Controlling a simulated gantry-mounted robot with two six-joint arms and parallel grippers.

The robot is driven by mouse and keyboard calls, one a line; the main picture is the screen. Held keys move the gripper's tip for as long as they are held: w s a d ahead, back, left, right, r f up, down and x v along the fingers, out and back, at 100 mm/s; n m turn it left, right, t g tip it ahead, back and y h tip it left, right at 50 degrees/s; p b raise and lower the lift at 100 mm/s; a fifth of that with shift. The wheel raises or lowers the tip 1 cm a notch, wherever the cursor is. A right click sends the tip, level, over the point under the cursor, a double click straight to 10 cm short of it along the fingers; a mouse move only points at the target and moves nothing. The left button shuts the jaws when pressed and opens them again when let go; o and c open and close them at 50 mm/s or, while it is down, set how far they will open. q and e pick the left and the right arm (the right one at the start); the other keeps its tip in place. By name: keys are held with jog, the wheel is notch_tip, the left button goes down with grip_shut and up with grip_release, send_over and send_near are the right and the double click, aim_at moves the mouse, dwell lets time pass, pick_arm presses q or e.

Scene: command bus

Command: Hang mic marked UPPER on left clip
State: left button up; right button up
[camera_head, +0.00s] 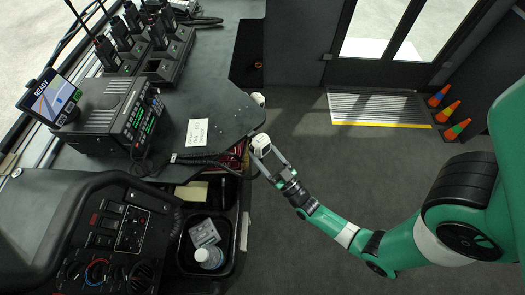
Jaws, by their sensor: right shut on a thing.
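My right gripper (273,165) is at the right edge of the dark desk, its grey fingers shut on a small cream-white mic (261,143). Any marking on this mic is too small to read. A dark cord (205,161) runs across the desk from near the radio towards the gripper. Another small whitish piece (258,99) sits at the desk edge farther back; I cannot tell whether it is a mic or a clip. The left clip is not clearly visible. My left gripper is not in view.
A two-way radio (112,115) and a tilted screen (50,97) stand on the desk (215,95), with a handwritten note (197,132). Handsets in chargers (165,62) are at the back. An open bin (210,268) with a bottle (209,257) lies below.

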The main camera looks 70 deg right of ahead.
jog(key=shift+f+b, duration=0.1)
jog(key=shift+b, duration=0.2)
dwell(0.4)
jog(key=shift+f, duration=0.1)
jog(key=shift+f+b, duration=0.5)
jog(key=shift+b, duration=0.15)
jog(key=shift+w, duration=0.1)
jog(key=shift+f+b, duration=0.6)
jog(key=shift+b, duration=0.05)
jog(key=shift+f+b, duration=0.5)
jog(key=shift+b, duration=0.05)
jog(key=shift+f, duration=0.1)
dwell(0.3)
jog(key=shift+f+b, duration=0.2)
jog(key=shift+b, duration=0.2)
